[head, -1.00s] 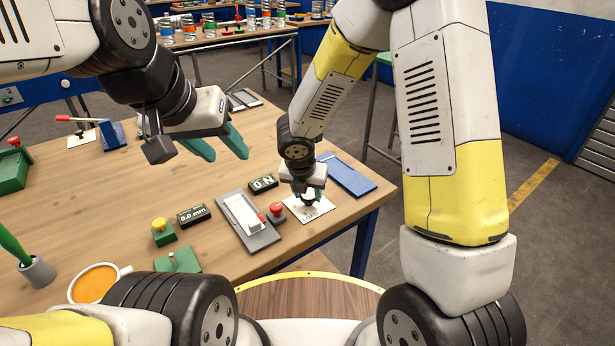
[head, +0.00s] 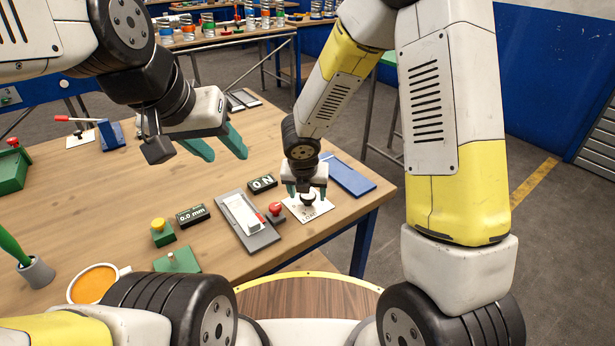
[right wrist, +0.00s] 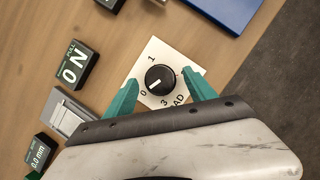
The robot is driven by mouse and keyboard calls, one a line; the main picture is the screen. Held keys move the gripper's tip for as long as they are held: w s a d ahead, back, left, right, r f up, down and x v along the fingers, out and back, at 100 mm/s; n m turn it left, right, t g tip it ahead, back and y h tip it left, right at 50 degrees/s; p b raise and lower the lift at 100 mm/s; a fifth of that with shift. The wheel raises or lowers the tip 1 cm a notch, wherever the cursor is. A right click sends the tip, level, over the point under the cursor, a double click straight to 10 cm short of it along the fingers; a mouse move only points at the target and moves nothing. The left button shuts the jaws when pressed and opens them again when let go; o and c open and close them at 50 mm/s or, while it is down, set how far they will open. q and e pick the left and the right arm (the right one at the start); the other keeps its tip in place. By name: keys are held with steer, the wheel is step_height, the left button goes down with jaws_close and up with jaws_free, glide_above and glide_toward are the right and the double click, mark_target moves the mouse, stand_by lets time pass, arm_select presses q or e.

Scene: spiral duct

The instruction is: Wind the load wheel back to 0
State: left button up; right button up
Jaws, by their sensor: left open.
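The load wheel is a black knob (head: 307,199) on a white plate (head: 322,208) near the table's right front edge. In the right wrist view, the knob (right wrist: 160,78) has a white mark pointing down-left toward the 0 on its plate (right wrist: 152,61). The figures 1 and 3 also show there. My right gripper (head: 306,191) is open just above the wheel, one finger on either side, with gaps between fingers and knob in the right wrist view (right wrist: 160,79). My left gripper (head: 228,157) is open and empty above the table.
A display reading 0 N (head: 262,183), a red button (head: 276,210), a grey slide unit (head: 262,238) and a 0.0 mm display (head: 193,215) stand left of the wheel. A blue tray (head: 347,177) lies behind it. An orange-filled cup (head: 124,270) is at front left.

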steer(key=v, duration=0.7)
steer(key=shift+r, duration=0.4)
steer(key=shift+s, duration=0.1)
steer(key=s+d+r+m, duration=0.6)
steer(key=d+r+m, duration=0.6)
steer(key=m, duration=0.6)
steer(key=s+d+r+m+t+y, duration=0.1)
steer(key=s+d+r+m+y, duration=0.1)
steer(key=s+r+m, duration=0.4)
steer(key=s+d+m, duration=0.1)
steer(key=s+m, duration=0.3)
steer(key=m, duration=0.5)
steer(key=shift+r+m+t+y, duration=0.3)
steer(key=shift+r+m+y, duration=0.1)
